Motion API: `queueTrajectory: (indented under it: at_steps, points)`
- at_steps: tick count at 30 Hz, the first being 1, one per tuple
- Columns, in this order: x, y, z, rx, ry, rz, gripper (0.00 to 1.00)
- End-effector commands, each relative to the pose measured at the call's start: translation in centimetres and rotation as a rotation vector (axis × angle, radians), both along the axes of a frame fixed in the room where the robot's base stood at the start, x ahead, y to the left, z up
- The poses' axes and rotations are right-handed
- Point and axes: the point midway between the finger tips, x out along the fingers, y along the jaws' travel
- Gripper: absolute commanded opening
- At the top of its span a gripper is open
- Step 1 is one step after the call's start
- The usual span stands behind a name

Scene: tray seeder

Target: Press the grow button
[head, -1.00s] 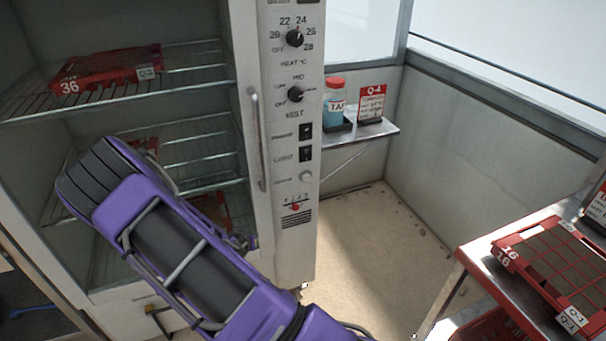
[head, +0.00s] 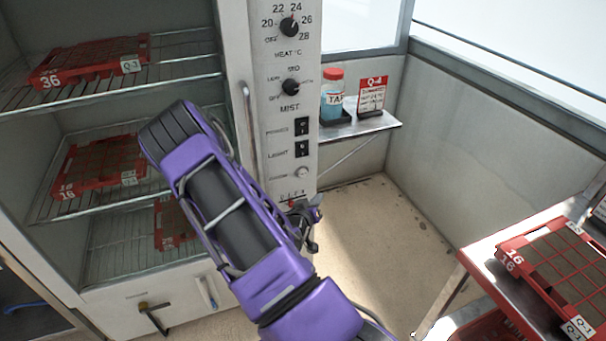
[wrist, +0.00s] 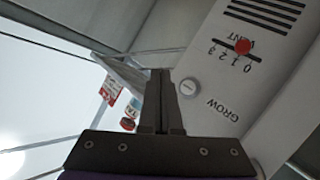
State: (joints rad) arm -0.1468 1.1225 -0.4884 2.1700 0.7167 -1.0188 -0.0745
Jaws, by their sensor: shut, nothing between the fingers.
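The grow button is a round pale knob on the white control panel, in the head view (head: 302,174) below the light switch. In the wrist view the grow button (wrist: 188,87) appears beside the word GROW, just right of my fingers. My gripper (wrist: 160,72) is shut and empty, its fingertips pointing past the button's left side in that view. In the head view my gripper (head: 312,212) is partly hidden, in front of the lower panel, below the button. I see no contact with the button.
The red vent slider (wrist: 242,47) sits close to the button. Power (head: 302,126) and light (head: 302,149) switches and two dials are above it. A door handle (head: 249,135) stands out at the panel's left. A shelf (head: 375,128) with a bottle (head: 333,84) is at right.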

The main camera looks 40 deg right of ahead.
Motion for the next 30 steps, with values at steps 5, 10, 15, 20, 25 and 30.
queueTrajectory:
  at_steps: [5, 10, 15, 20, 25, 30]
  points:
    - [0.7, -0.2, 0.0, 0.000, -0.002, 0.000, 0.00]
    - [2.7, -0.6, 0.0, 0.001, -0.004, -0.001, 0.00]
    - [5.2, -1.2, 0.0, 0.000, -0.004, 0.000, 0.00]
    - [7.1, -1.7, -0.3, 0.001, -0.003, 0.000, 0.00]
    - [8.2, -2.0, -0.1, 0.001, -0.003, 0.000, 0.00]
    - [8.6, -2.0, 0.0, 0.001, -0.001, 0.000, 0.00]
